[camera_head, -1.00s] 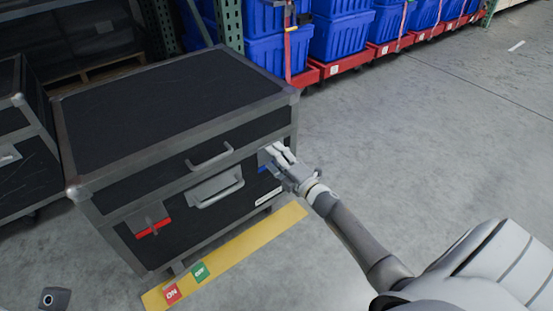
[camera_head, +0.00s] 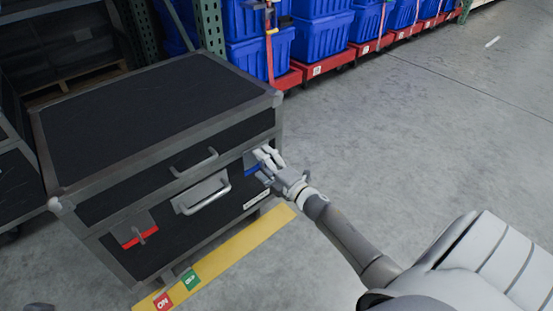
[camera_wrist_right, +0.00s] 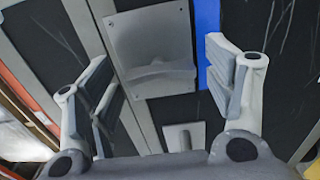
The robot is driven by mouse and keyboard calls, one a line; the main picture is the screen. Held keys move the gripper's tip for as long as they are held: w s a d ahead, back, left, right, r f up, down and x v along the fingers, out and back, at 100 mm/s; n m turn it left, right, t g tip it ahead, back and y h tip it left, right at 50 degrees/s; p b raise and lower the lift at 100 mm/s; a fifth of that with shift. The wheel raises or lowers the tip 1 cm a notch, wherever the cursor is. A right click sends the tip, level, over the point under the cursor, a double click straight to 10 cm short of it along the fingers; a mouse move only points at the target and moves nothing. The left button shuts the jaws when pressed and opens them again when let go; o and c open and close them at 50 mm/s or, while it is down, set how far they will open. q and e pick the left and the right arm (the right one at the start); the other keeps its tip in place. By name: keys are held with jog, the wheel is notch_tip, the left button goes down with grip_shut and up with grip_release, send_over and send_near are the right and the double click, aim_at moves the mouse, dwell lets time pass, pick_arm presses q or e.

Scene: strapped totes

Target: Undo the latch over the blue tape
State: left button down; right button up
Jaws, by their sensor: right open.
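The black case (camera_head: 150,115) has grey metal edges. Blue tape (camera_head: 252,170) is on the right of its front; in the right wrist view the tape (camera_wrist_right: 208,40) is a vertical strip beside a grey metal latch plate (camera_wrist_right: 150,45). My right gripper (camera_head: 262,158) is at this latch, which its fingers partly hide in the head view. In the right wrist view the gripper (camera_wrist_right: 158,75) is open, its fingers spread either side of the plate, with nothing between them. Contact cannot be told. A small dark part at the head view's lower left edge may be my left gripper (camera_head: 39,307).
A second latch (camera_head: 143,235) over red tape (camera_head: 136,240) is at the left of the front. A handle (camera_head: 204,200) lies between. A yellow floor strip (camera_head: 230,250) carries ON and OFF labels. Blue totes (camera_head: 320,40) stand behind. The floor at right is clear.

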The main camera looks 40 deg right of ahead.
jog(key=s, duration=1.1)
jog(key=shift+d, duration=0.4)
